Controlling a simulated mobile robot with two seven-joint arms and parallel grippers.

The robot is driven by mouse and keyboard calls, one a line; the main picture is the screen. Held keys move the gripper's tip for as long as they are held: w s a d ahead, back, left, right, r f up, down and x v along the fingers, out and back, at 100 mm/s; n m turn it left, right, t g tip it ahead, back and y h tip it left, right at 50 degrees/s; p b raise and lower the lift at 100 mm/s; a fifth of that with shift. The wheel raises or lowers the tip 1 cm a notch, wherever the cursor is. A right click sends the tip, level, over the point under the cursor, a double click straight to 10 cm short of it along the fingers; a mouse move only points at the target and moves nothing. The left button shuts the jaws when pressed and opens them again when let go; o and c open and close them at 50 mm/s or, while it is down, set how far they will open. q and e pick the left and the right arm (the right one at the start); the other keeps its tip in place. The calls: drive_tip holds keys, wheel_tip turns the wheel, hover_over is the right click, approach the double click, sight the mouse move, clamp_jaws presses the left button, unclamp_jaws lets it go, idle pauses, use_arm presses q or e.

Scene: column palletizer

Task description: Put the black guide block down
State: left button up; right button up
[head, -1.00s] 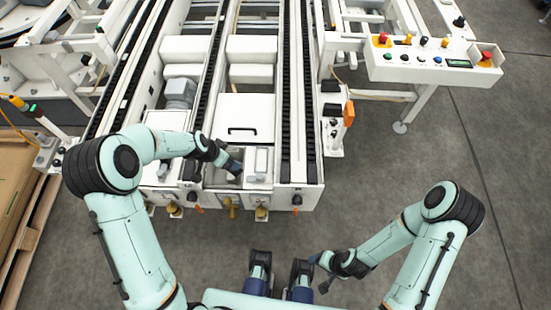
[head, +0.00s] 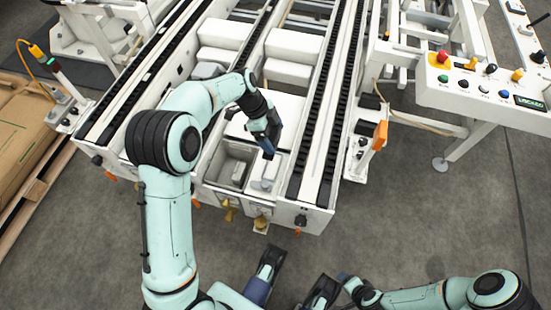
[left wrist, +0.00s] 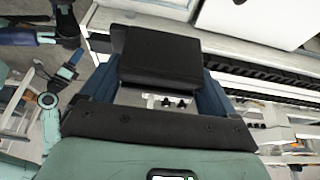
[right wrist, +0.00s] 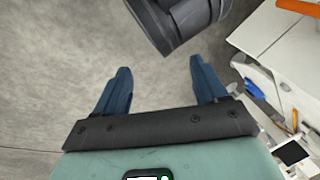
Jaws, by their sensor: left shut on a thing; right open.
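The black guide block (left wrist: 160,58) sits between the two blue fingers of my left gripper (left wrist: 165,85) in the left wrist view. In the head view my left gripper (head: 266,146) is shut on it, over the front part of the white conveyor frame (head: 318,218), near an open grey bin (head: 234,167). The block is mostly hidden there by the gripper, and I cannot tell how high it is. My right gripper (right wrist: 160,85) is open and empty in the right wrist view, above bare floor. It also shows low in the head view (head: 345,284).
Dark chain rails (head: 318,125) run along the conveyor. A control panel (head: 490,90) with coloured buttons stands at the right. A carton (head: 30,115) on a wooden pallet lies at the left. The grey floor (head: 400,220) in front right is clear.

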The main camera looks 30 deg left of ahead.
use_arm(q)
wheel_tip(320, 180, down, 14)
drive_tip(key=b, duration=0.2)
drive_tip(key=shift+r+b, duration=0.2)
drive_tip(key=shift+b, duration=0.15)
use_arm(e)
drive_tip(key=f, duration=0.1)
drive_tip(key=d+f, duration=0.1)
drive_tip(key=f, duration=0.1)
drive_tip(key=d+f, duration=0.1)
drive_tip(key=shift+w+f, duration=0.15)
drive_tip(key=shift+w, duration=0.05)
drive_tip(key=shift+f, duration=0.1)
use_arm(q)
drive_tip(key=o, duration=0.8)
use_arm(e)
drive_tip(key=shift+s+h, duration=0.15)
drive_tip(key=shift+h, duration=0.15)
